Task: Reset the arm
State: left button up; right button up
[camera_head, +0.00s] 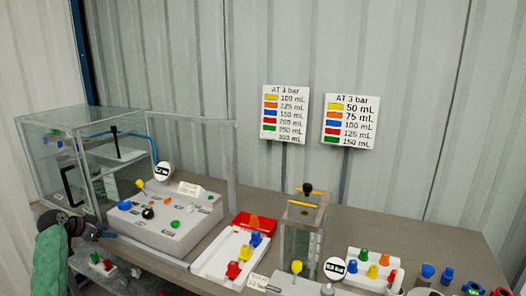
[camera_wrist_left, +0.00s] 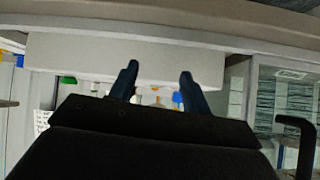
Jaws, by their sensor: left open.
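My left arm, with a green cover, comes in at the lower left of the head view. Its dark gripper (camera_head: 104,234) is at the left front of the grey control box (camera_head: 160,228). In the left wrist view the two dark blue fingers of the left gripper (camera_wrist_left: 157,80) stand apart with nothing between them. A pale box side (camera_wrist_left: 90,58) lies beyond the fingertips. My right arm and gripper are not in view.
A glass tank (camera_head: 85,150) stands at the back left. Several coloured valves fill the table's front right. The back right of the table (camera_head: 400,228) is clear.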

pick_arm(q)
jog(key=s+d+f+n+g+y, duration=0.1)
jog(key=s+d+f+g+y, duration=0.25)
jog(key=s+d+f, duration=1.75)
jog(key=s+d+n+g, duration=0.1)
jog(key=s+d, duration=0.4)
jog(key=s, duration=0.5)
jog(key=s+d+r+n, duration=0.1)
jog(key=s+d, duration=0.5)
jog(key=s, duration=0.4)
jog(key=s+d+n+g, duration=0.1)
jog(key=s+d, duration=0.4)
jog(key=s, duration=0.5)
jog(key=s+d+f+g, duration=0.1)
jog(key=d+f, duration=0.2)
jog(key=f, duration=0.5)
jog(key=s+d+f+g, duration=0.1)
jog(key=d+f, duration=0.2)
jog(key=f, duration=0.6)
jog(key=shift+s+f, duration=0.15)
jog(key=shift+f, duration=0.15)
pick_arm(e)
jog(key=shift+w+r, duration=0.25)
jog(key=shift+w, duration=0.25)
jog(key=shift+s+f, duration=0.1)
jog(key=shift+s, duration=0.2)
